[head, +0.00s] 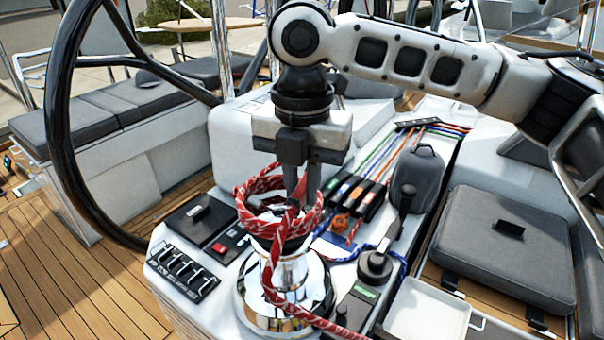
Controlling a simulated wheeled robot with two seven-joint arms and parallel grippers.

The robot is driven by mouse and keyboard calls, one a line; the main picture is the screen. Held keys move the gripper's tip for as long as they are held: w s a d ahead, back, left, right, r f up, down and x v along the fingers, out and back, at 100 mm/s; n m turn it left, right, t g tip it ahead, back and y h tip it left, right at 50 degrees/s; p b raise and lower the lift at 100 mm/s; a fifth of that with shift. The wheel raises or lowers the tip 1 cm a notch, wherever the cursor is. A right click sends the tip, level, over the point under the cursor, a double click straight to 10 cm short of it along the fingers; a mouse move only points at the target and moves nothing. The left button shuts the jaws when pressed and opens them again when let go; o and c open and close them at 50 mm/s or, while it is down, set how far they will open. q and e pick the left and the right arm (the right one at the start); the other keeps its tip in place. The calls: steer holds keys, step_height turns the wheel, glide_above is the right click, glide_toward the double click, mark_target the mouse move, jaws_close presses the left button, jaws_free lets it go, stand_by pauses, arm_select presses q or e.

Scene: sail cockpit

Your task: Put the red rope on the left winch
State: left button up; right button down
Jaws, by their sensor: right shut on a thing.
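The red rope (273,273), red with white flecks, is looped around the top of a chrome winch (302,272). One end runs down the winch's front and off to the lower right across the console. My right gripper (296,200) points straight down above the winch, its fingers shut on the rope at the loops. The fingertips are partly hidden among the coils. I cannot tell how many turns sit on the drum. My left gripper is not in view.
A black steering wheel (62,110) stands at the left. Rope clutches (352,195) with coloured lines lie behind the winch. A black winch handle (376,264), a grey bag (418,178) and a white tray (428,312) are to the right. A switch panel (184,272) is left.

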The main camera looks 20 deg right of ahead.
steer(key=shift+f, duration=1.55)
step_height(320, 180, down, 6)
steer(key=shift+f, duration=0.1)
step_height(320, 180, down, 8)
steer(key=b, duration=0.2)
stand_by(0.7)
steer(key=shift+f, duration=0.15)
stand_by(0.4)
